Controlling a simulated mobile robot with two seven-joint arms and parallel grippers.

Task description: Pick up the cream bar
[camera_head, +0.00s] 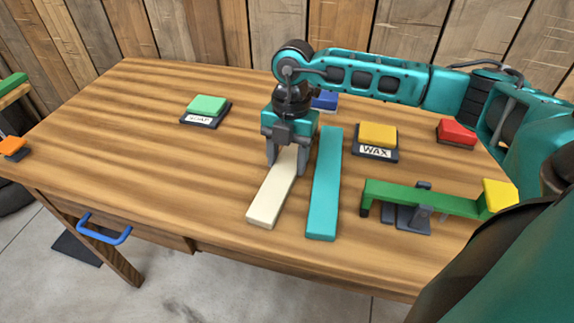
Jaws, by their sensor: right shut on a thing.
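The cream bar (268,206) lies lengthwise on the wooden table, in the middle of the head view, its near end toward the table's front edge. My right gripper (287,170) comes down from above over its far half, one finger on each side, shut on the bar. The bar's far end is hidden behind the gripper. I cannot tell whether the bar is clear of the table surface. My left gripper is not in view.
A teal bar (325,190) lies close to the right of the cream bar. A green beam (420,199) with a yellow block (499,195) stands further right. Green (206,104), blue (325,101), yellow (378,135) and red (457,131) blocks sit behind. The table's left side is clear.

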